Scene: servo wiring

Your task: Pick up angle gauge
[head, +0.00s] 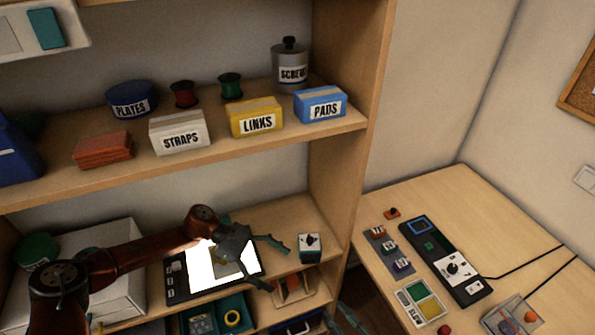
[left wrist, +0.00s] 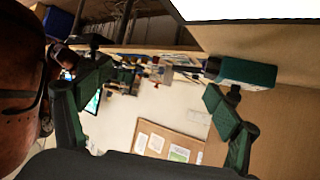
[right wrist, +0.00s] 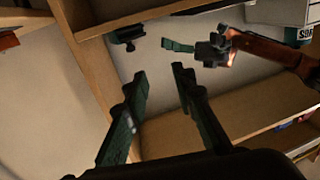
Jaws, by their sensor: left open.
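A small dark teal box with a white top and a black knob (head: 309,246), which I take to be the angle gauge, stands upright on the middle shelf, right of the bright light panel. It also shows at the shelf edge in the left wrist view (left wrist: 247,74) and appears as a dark block in the right wrist view (right wrist: 128,35). My left gripper (head: 279,270) is open and empty, its fingers pointing toward the box from the left, apart from it.
The light panel (head: 170,295) lies under my left gripper. The upper shelf (head: 220,132) holds several labelled boxes and spools. Below are bins, including a teal one (head: 232,300). The shelf's side panel (head: 345,165) stands right of the box. A side table (head: 505,225) holds a control panel.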

